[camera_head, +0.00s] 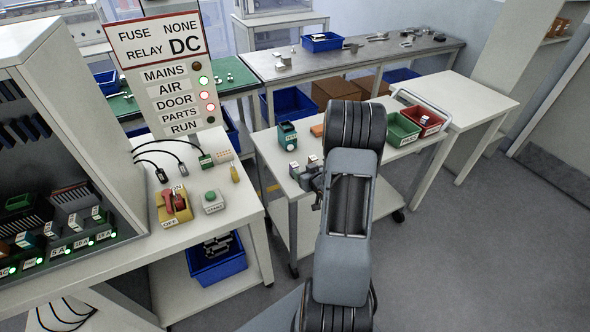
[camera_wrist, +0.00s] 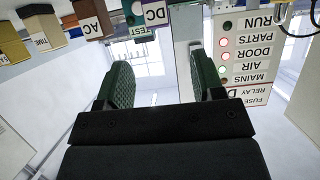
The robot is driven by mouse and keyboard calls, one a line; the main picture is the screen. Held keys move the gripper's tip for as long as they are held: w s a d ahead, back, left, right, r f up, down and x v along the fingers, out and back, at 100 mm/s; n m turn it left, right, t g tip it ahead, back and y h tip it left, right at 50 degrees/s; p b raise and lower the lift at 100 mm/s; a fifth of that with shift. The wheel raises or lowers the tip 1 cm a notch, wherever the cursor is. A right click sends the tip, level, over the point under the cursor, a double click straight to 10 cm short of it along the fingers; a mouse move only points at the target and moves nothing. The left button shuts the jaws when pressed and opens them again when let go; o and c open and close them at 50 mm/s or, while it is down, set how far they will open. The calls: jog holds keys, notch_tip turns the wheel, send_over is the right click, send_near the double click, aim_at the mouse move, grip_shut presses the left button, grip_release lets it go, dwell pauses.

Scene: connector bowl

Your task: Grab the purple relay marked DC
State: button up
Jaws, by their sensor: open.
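In the wrist view, which looks upside down, a relay with a white DC label (camera_wrist: 155,14) hangs at the top edge. A little purple shows beside its label, and most of its body is cut off. My gripper (camera_wrist: 162,82) is open, with its two green-padded fingers apart and nothing between them. The DC relay lies beyond the fingertips, apart from them. In the head view my gripper (camera_head: 312,178) is over the white cart (camera_head: 270,148), beside small white-topped parts. My arm covers part of the cart, and I cannot pick out the purple relay there.
The cart also holds a teal block (camera_head: 287,135), a green bin (camera_head: 398,131) and a red bin (camera_head: 424,116). A sign panel (camera_head: 170,60) stands left.

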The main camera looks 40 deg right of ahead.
aim_at(295, 165)
jog(key=shift+x, duration=1.9)
jog(key=shift+f+p+x, duration=0.2)
jog(key=shift+p+x, duration=0.75)
jog(key=shift+x, duration=1.55)
jog(key=shift+s, duration=0.15)
jog(key=shift+c, duration=0.2)
jog(key=c, duration=1)
jog(key=shift+o, duration=0.2)
jog(key=shift+r, duration=0.15)
